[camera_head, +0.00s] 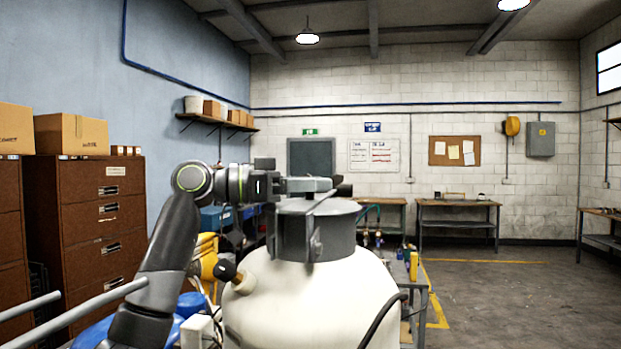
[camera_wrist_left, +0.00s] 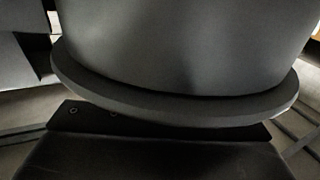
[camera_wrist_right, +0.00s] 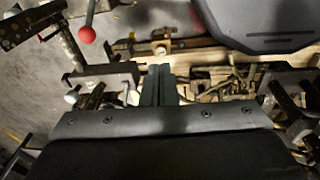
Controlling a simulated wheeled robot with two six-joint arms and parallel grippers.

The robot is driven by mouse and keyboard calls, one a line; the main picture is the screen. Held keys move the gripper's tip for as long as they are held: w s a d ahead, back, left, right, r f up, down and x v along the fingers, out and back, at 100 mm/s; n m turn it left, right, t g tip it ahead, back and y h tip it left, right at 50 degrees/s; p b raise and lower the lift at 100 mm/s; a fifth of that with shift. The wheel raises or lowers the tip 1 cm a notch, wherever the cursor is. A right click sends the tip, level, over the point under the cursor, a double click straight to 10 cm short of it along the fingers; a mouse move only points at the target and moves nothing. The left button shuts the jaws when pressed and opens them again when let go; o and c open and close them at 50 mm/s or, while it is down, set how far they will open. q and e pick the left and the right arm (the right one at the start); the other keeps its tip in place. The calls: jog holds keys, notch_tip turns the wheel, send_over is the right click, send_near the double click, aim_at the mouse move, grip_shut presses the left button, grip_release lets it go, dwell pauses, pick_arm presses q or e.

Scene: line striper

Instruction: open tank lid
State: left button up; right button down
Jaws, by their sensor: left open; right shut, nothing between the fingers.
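The white tank (camera_head: 310,295) stands in front of me in the head view. Its grey round lid (camera_head: 340,207) sits on top, level and seemingly closed, with a dark latch-like strap (camera_head: 312,238) down its front. My left gripper (camera_head: 318,185) is open just above the lid's top; whether it touches is unclear. In the left wrist view a large grey rimmed surface (camera_wrist_left: 180,50), apparently the lid, fills the picture and hides the fingertips. My right gripper (camera_wrist_right: 158,85) is shut and empty above a cluttered workbench, away from the lid.
A black-knobbed lever (camera_head: 226,270) sticks out left of the tank, and a black hose (camera_head: 383,320) runs at its right. In the right wrist view a red-knobbed lever (camera_wrist_right: 87,34) and a dark rounded part (camera_wrist_right: 265,20) lie near my right gripper. Open floor (camera_head: 510,300) is at the right.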

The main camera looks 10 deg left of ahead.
pick_arm(q)
jog(key=shift+a, duration=0.1)
grip_shut()
jog(key=shift+s+r+m, duration=0.2)
jog(key=shift+r+m, duration=0.2)
dwell(0.4)
